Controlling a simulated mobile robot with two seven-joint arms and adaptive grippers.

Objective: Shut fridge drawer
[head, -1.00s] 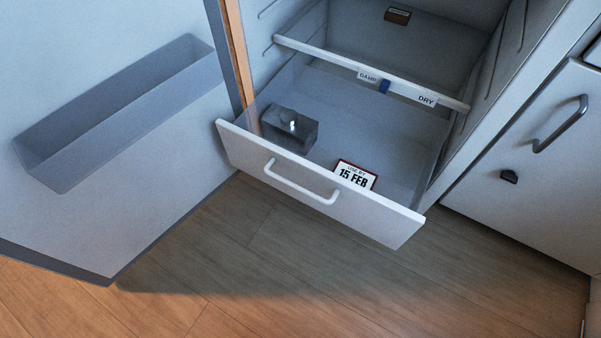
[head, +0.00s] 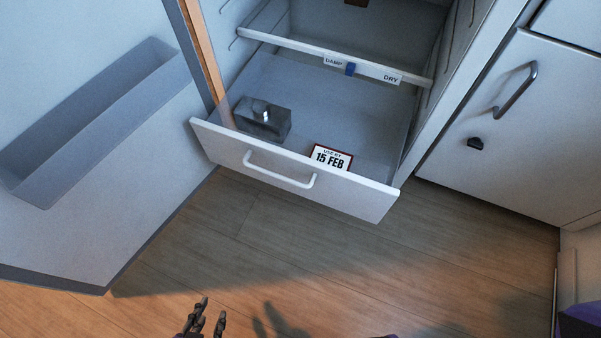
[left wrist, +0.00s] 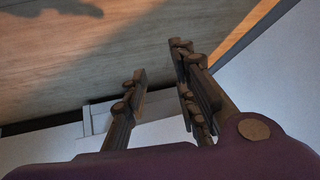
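The fridge drawer (head: 345,193) is pulled out from the open fridge, its white front facing me. A white bar handle (head: 278,171) is on the front. My left gripper (head: 208,318) is at the bottom of the head view, below and apart from the drawer. In the left wrist view its two fingers (left wrist: 160,82) are spread with nothing between them. My right gripper is not in view.
The fridge door (head: 110,190) with its door bin (head: 95,105) stands open at left. A cabinet (head: 530,150) with a dark handle is at right. A shelf bar (head: 300,49) with DAMP and DRY labels lies above the drawer. The wooden floor (head: 280,240) in front is clear.

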